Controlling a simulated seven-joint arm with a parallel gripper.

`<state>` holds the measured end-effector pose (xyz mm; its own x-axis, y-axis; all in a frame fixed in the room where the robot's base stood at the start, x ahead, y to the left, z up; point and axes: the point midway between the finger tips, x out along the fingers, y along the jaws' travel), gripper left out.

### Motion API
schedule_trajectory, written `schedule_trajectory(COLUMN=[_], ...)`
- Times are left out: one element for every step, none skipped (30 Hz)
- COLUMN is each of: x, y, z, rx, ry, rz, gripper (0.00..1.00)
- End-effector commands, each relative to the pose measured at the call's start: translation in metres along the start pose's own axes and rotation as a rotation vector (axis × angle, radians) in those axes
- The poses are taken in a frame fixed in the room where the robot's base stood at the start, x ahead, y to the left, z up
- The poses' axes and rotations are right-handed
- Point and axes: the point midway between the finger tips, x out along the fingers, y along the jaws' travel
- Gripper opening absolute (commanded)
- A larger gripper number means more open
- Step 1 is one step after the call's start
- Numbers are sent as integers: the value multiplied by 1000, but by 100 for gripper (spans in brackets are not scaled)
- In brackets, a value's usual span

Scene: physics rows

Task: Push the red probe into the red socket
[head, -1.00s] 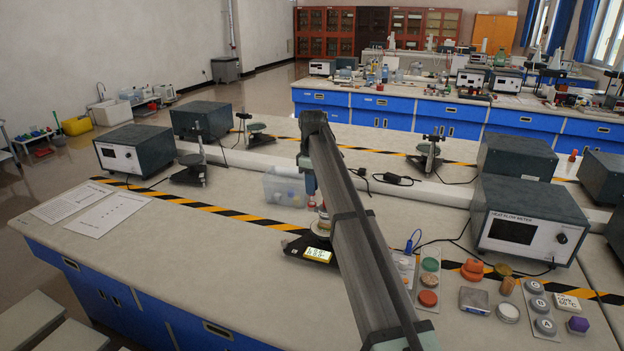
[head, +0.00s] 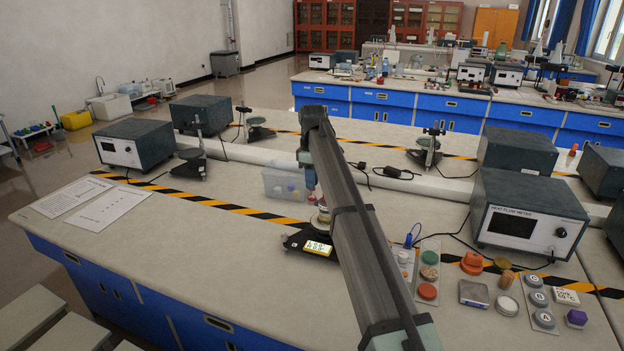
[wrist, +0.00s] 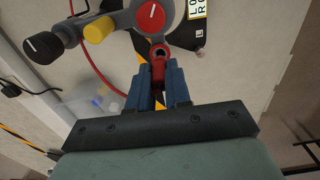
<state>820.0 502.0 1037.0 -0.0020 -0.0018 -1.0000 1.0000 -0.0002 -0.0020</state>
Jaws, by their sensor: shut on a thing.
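In the wrist view my gripper (wrist: 159,82) has its two blue fingers closed on a red probe (wrist: 158,70). The probe stands between the fingertips. At its far end a small dark round opening with a light rim (wrist: 160,51) shows, right against the grey device (wrist: 176,32). I cannot tell a separate red socket from the probe here, nor how deep the probe sits. In the head view my arm covers the gripper and probe; only a bit of a blue finger (head: 310,178) shows beside it, above the device's black base (head: 298,240).
A red cable (wrist: 90,65) loops left. A clear bin (head: 284,183) stands behind; a heat flow meter (head: 528,222) and small pucks stand right.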

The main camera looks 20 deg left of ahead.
Motion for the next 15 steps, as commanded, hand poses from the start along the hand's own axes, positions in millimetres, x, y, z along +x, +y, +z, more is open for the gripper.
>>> schedule_trajectory(x=[1,1,2,2,2,3,3,4,4,4,5,5,6,6,6], y=[0,0,0,0,0,0,0,0,0,0,0,0,0,0,0], z=[0,0,0,0,0,0,0,0,0,0,0,0,0,0,0], rx=[0,0,0,0,0,0,0,0,0,0,0,0,0,0,0], ry=[0,0,0,0,0,0,0,0,0,0,0,0,0,0,0], rz=[0,0,0,0,0,0,0,0,0,0,0,0,0,0,0], gripper=[0,0,0,0,0,0,0,0,0,0,0,0,0,0,0])
